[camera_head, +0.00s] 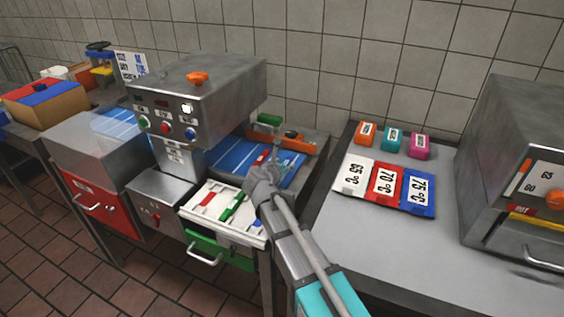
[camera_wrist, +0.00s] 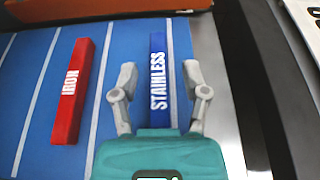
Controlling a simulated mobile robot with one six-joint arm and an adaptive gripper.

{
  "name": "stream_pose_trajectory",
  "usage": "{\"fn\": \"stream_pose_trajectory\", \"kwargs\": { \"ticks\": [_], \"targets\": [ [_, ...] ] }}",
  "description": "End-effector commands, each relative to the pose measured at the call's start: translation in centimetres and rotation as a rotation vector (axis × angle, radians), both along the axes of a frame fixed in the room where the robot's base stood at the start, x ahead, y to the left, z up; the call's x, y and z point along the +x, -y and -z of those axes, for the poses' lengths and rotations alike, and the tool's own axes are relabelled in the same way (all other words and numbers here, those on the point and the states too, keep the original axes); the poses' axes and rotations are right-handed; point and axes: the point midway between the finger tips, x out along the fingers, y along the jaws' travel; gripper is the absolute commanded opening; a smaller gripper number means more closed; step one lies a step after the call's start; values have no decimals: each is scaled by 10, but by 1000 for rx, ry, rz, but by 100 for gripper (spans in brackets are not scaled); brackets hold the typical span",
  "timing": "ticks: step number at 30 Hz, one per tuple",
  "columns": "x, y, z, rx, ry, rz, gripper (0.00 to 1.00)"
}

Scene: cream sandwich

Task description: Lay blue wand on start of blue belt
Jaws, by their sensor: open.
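The blue wand (camera_wrist: 158,85), a bar lettered STAINLESS, lies on the blue belt (camera_wrist: 112,60) near its right edge in the wrist view. My gripper (camera_wrist: 160,80) is open, with one finger on each side of the wand. Whether the fingers touch it I cannot tell. The wand's near end is hidden by my gripper's body. In the head view my gripper (camera_head: 276,150) is over the right end of the belt (camera_head: 232,152), and the blue wand cannot be made out there.
A red bar lettered IRON (camera_wrist: 73,90) lies on the belt to the left. A white tray (camera_head: 250,240) with red and green pieces sits in front of the belt. A grey machine (camera_head: 225,85) stands over the belt. An orange bar (camera_head: 293,145) lies behind my gripper.

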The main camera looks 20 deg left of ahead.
Motion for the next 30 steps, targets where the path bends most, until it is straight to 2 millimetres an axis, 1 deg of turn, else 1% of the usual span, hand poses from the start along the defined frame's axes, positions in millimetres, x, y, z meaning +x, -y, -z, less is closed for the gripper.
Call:
{"fn": "stream_pose_trajectory", "kwargs": {
  "ticks": [1, 3, 12, 18, 24, 30],
  "targets": [
    [-13, 6, -2, -3, -6, 3, 59],
    [-23, 4, -7, -2, -6, 2, 59],
    [-68, -3, -29, -1, -2, 1, 59],
    [-94, -7, -39, -1, -2, 1, 59],
    [-108, -9, -44, 0, -1, 1, 59],
    [-112, -11, -44, -1, 0, 2, 59]
  ]
}}
